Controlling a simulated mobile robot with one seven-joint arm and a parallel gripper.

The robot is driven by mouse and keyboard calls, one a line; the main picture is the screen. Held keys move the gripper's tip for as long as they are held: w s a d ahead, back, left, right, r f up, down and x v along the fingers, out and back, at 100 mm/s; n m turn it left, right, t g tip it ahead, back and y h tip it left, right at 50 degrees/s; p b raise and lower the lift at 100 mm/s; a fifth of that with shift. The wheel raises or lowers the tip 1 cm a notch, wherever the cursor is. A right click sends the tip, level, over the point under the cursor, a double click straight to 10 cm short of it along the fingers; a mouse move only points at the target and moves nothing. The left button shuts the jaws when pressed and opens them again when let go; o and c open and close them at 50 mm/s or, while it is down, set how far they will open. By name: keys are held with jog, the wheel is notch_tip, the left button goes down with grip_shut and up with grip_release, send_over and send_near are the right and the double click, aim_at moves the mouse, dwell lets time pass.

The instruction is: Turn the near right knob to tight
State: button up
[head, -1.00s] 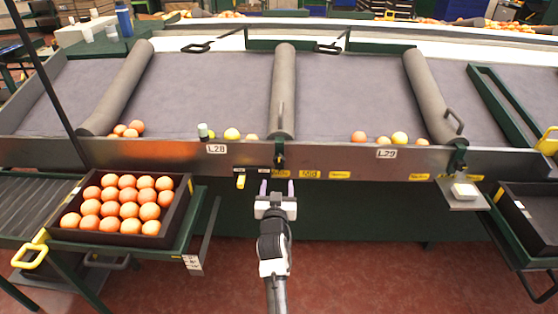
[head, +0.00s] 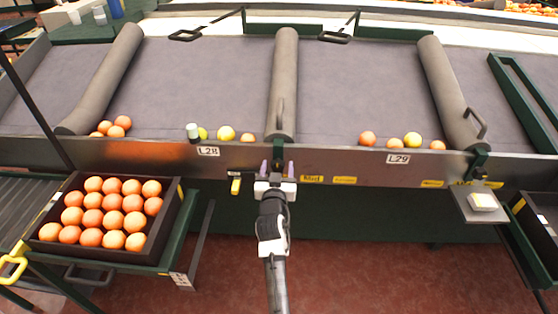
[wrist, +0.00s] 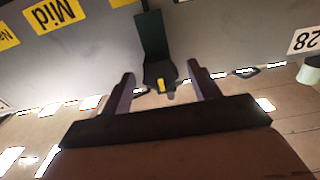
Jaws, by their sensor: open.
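A dark knob with a yellow mark (wrist: 161,86) sits on a green bracket (wrist: 152,38) in the wrist view, between my fingertips as seen there. In the head view, this green bracket with its dark knob (head: 278,152) is at the foot of the middle grey divider. My gripper (head: 277,168) is open and empty just below and in front of it; its fingers also show in the wrist view (wrist: 161,78). Contact cannot be told. Another green clamp (head: 479,158) is at the foot of the right divider. Which way the knob is turned is unclear.
A metal front rail (head: 350,163) carries yellow labels, one reading Mid (head: 311,179). A yellow handle (head: 235,185) hangs left of my gripper. A crate of oranges (head: 170,222) stands at left, a small shelf (head: 482,212) at right. Fruit lies behind the rail.

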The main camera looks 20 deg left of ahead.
jog(key=shift+w+a, duration=0.1)
jog(key=shift+w, duration=0.1)
jog(key=shift+s, duration=0.1)
jog(key=c, duration=1)
